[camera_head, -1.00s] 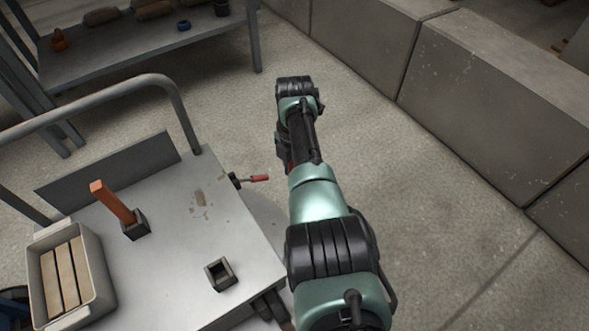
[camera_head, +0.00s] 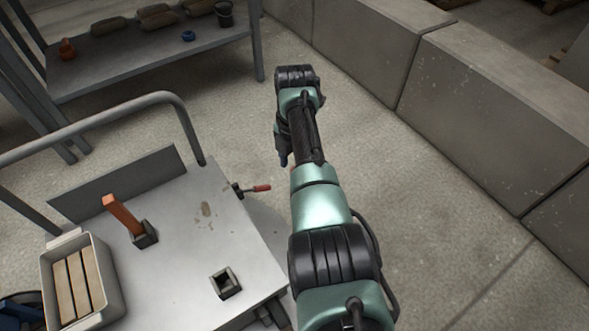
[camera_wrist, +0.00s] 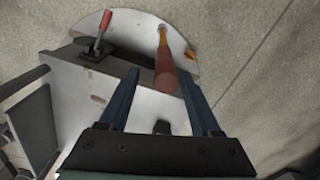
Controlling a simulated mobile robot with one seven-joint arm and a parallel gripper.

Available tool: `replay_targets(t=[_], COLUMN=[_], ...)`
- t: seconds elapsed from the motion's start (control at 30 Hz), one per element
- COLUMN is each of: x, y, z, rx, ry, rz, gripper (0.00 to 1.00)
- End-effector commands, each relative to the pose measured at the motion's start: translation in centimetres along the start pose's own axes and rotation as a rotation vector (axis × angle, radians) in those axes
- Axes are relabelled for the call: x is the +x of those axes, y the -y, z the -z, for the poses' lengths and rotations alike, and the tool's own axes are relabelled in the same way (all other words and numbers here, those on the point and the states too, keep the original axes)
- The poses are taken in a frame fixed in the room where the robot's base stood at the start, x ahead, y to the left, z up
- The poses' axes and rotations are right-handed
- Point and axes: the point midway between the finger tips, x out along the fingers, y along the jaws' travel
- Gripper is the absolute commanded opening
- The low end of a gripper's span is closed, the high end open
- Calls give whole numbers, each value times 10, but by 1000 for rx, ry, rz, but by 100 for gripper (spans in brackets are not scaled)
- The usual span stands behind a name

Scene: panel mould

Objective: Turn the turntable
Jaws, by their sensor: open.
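The turntable (camera_wrist: 190,45) is a pale round plate at the cart's edge. In the head view only a sliver of the turntable (camera_head: 268,222) shows, the rest hidden by the cart top and my arm. A red-brown handle (camera_wrist: 165,68) stands up from the plate near its rim. A clamp with a red lever (camera_wrist: 104,24) sits at the plate's left; its lever also shows in the head view (camera_head: 262,188). My gripper (camera_wrist: 160,76) is open, its two blue fingers on either side of the handle in the picture. I cannot tell whether they touch it. In the head view my gripper (camera_head: 284,158) is mostly hidden.
The cart (camera_head: 190,235) carries an orange bar in a dark socket (camera_head: 145,236), an empty square socket (camera_head: 225,283) and a bin of wooden strips (camera_head: 113,283). Concrete blocks (camera_head: 470,110) line the right. A shelf (camera_head: 140,55) stands at the back left. Floor between is clear.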

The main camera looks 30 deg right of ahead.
Motion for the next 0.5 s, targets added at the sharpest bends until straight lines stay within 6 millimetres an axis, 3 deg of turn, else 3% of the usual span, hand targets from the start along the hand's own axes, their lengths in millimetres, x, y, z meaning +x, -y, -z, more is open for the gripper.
replay_targets(t=[0.03, 0.2, 0.5], x=[-18, -46, -62], y=[0, -1, -1], z=[0, 0, 0], rx=[0, -2, -3], ry=[2, 3, 2], rz=[-2, -2, -2], gripper=[65, 65, 65])
